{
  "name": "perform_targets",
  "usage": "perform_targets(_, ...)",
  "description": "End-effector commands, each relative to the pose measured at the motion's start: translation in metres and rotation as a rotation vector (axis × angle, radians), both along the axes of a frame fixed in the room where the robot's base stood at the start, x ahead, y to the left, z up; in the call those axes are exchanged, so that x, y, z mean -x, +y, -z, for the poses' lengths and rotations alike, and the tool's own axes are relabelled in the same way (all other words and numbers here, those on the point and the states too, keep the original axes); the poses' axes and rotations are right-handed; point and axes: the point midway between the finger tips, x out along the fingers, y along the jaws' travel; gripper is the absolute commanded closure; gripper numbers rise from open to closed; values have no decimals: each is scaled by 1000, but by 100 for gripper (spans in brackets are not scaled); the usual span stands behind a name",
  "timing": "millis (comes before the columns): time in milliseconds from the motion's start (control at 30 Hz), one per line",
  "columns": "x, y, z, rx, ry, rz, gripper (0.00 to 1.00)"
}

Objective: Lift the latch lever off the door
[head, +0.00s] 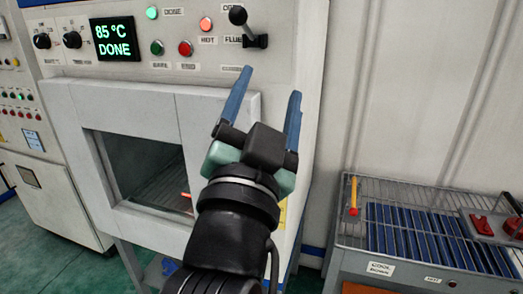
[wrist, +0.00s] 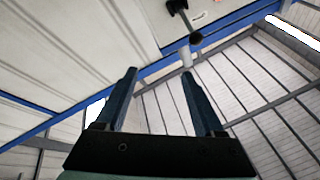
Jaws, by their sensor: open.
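The white oven door (head: 150,100) with its dark window (head: 145,165) is closed as far as I can see. My gripper (head: 271,82) is open and empty, its two blue fingers pointing up in front of the door's right edge. In the wrist view the fingers (wrist: 158,72) are apart with nothing between them. I cannot make out a latch lever on the door in the head view; my gripper and arm cover part of its right side. A pale stub (wrist: 186,56) shows beyond the right finger in the wrist view; I cannot tell whether it is the latch.
A black ball-knob flue lever (head: 250,30) is on the panel above the fingers; it also shows in the wrist view (wrist: 196,38). The display (head: 115,39) reads 85 °C DONE. A cooling rack (head: 375,190) with a yellow-handled tool (head: 354,192) stands at right.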

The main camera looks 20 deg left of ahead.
Motion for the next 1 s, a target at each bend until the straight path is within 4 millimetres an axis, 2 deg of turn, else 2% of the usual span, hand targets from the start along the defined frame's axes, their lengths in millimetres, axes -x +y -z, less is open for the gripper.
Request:
perform_targets(33, -9, 27, 37, -60, 85, -53, 30)
perform_targets(100, -16, 56, 78, -147, 183, -101, 30)
perform_targets(200, -17, 91, 130, -252, 299, -143, 30)
perform_targets(300, -13, 115, 168, -329, 376, -164, 30)
perform_targets(400, -8, 129, 191, -375, 421, -172, 30)
perform_targets(500, -8, 135, 200, -399, 439, -173, 30)
perform_targets(667, -19, 137, 198, -404, 440, -172, 30)
perform_targets(1000, -73, 145, 196, -404, 440, -172, 30)
